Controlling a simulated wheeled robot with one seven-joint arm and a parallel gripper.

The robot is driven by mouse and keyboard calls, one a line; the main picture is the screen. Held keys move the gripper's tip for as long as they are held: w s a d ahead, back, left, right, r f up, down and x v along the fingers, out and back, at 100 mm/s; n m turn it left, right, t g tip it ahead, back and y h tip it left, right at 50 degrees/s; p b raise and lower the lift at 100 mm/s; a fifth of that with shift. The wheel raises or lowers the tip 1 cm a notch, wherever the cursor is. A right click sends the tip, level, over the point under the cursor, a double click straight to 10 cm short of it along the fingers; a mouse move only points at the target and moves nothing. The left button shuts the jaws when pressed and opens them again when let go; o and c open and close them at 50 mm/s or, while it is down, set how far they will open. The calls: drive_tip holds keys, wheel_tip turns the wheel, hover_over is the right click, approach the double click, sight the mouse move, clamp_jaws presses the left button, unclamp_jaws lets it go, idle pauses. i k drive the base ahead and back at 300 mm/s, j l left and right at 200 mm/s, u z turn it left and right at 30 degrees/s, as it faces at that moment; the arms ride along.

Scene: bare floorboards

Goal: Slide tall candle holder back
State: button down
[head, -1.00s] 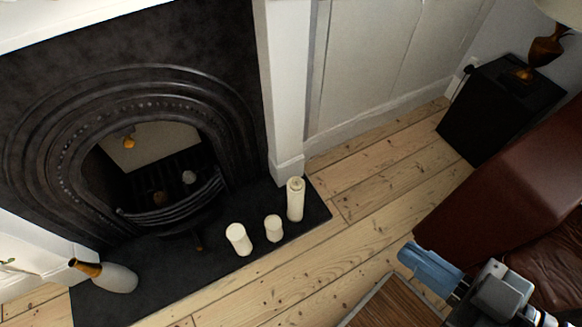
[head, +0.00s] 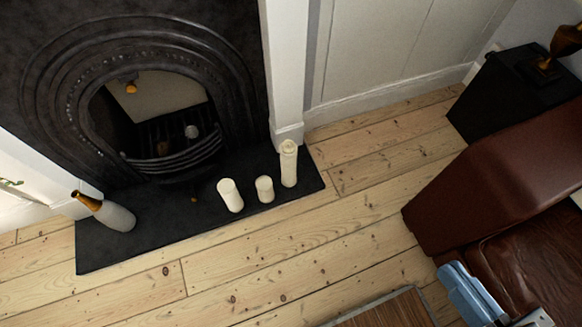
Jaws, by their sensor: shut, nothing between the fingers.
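The tall candle holder (head: 288,163) is cream-white and stands upright on the right part of the dark hearth slab, near the white fireplace pillar. Two shorter white candles stand to its left: a small one (head: 265,189) and a wider one (head: 230,195). My gripper (head: 462,284) shows blue at the lower right edge, shut and empty. It is well apart from the candles, in front of the brown leather seat, and partly cut off by the frame.
The hearth slab (head: 150,245) has a grey and brown bottle (head: 108,212) at its left. A wooden table (head: 390,312) is at the bottom. A leather sofa (head: 480,190) and black cabinet (head: 515,95) stand at the right. Floorboards between are clear.

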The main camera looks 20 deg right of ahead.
sight(289, 162)
drive_tip(key=i+j+u, duration=0.15)
drive_tip(key=i, duration=0.35)
drive_tip(key=i+j+u, duration=0.15)
drive_tip(key=i+j, duration=0.15)
drive_tip(key=i, duration=0.2)
drive_tip(key=i+j+u, duration=0.15)
drive_tip(key=i, duration=0.35)
